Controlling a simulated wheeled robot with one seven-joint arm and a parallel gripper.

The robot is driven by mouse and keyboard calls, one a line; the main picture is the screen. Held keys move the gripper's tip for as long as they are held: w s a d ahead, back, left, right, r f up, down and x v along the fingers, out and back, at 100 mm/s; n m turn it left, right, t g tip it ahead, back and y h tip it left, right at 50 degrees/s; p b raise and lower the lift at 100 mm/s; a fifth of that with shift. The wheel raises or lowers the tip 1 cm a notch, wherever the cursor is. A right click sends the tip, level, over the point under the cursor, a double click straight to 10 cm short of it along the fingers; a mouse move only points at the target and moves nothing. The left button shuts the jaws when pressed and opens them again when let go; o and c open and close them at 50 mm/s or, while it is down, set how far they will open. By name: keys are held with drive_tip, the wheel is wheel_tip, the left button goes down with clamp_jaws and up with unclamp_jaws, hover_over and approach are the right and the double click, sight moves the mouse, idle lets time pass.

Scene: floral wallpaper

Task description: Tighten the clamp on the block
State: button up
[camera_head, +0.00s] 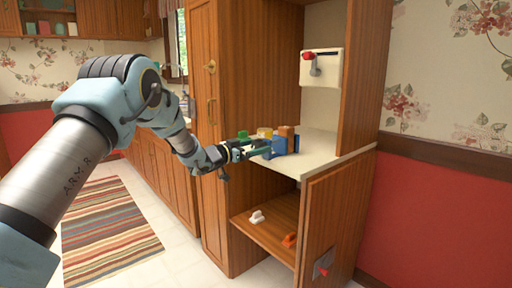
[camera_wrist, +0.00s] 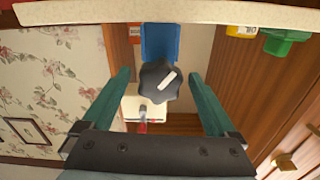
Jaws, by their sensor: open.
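A blue clamp (camera_head: 293,143) stands on the pale counter (camera_head: 318,147), with an orange-brown block (camera_head: 287,131) at its top in the head view. In the wrist view the blue clamp (camera_wrist: 159,38) carries a dark lobed knob (camera_wrist: 155,90) with a white mark. My gripper (camera_head: 262,152) is at the counter's front edge, close to the clamp. In the wrist view its two green fingers (camera_wrist: 157,75) are spread wide, with the knob between their tips and a gap on each side. Nothing is held. The clamp's grip on the block is hidden.
A green item (camera_head: 243,134) and a yellow item (camera_head: 264,133) stand left of the clamp. A white box (camera_head: 322,72) with a red knob is mounted above the counter. The shelf below holds a white item (camera_head: 257,217) and an orange item (camera_head: 289,240). Tall cabinet sides flank the counter.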

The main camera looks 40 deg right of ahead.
drive_tip(key=shift+c, duration=0.2)
drive_tip(key=c, duration=1.3)
drive_tip(key=shift+f+m+b, duration=0.3)
drive_tip(key=shift+m+b, duration=0.4)
drive_tip(key=shift+b, duration=0.45)
drive_tip(key=shift+m+b, duration=1)
drive_tip(key=shift+b, duration=0.05)
drive_tip(key=shift+r+m+b, duration=0.25)
drive_tip(key=shift+m+b, duration=0.05)
drive_tip(key=shift+m, duration=0.3)
drive_tip(key=o, duration=1.3)
drive_tip(key=shift+o, duration=0.2)
